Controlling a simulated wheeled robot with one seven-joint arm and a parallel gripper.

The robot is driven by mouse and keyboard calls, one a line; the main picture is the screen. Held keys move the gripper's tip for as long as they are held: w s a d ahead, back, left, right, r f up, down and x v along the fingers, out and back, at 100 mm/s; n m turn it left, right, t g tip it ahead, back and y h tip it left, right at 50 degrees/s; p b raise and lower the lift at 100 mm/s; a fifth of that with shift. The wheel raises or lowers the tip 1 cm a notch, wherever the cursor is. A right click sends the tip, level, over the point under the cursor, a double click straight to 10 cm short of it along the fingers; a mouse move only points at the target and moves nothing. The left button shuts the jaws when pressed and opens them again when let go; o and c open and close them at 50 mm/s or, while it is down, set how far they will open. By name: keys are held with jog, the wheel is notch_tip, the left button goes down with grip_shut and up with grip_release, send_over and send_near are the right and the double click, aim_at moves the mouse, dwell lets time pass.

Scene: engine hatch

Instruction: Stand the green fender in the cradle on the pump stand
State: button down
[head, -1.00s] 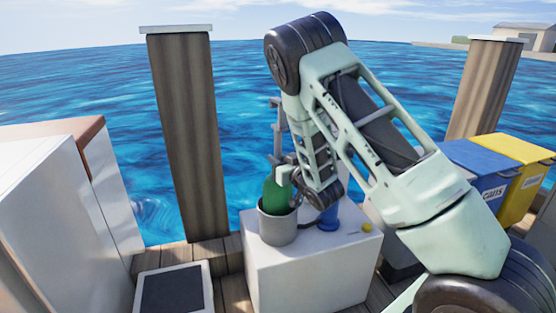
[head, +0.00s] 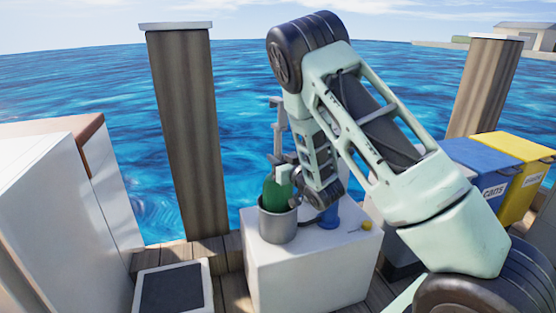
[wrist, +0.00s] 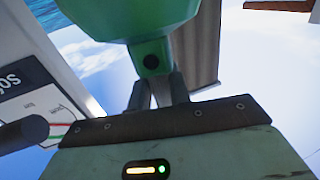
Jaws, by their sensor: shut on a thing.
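The green fender (head: 277,193) stands about upright with its lower part inside the grey round cradle (head: 277,222) on the white pump stand (head: 305,265). Its bottom is hidden by the cradle wall, so I cannot tell whether it touches the floor of the cradle. My gripper (head: 287,174) is shut on the fender near its top, at the right side. In the wrist view the green fender (wrist: 135,20) fills the top middle, and the fingers of my gripper (wrist: 160,90) meet at its narrow end with a dark hole.
A blue object (head: 329,215) and a small yellow item (head: 367,226) are on the stand right of the cradle. A grey post (head: 279,130) rises behind it. Blue (head: 480,165) and yellow (head: 525,160) bins stand at right. A wooden piling (head: 188,130) is behind left.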

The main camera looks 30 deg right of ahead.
jog(key=shift+r, duration=0.1)
jog(key=c, duration=1.2)
grip_release()
jog(key=shift+s, duration=0.55)
jog(key=s+p, duration=0.9)
jog(key=s, duration=0.7)
jog(key=shift+p, duration=0.35)
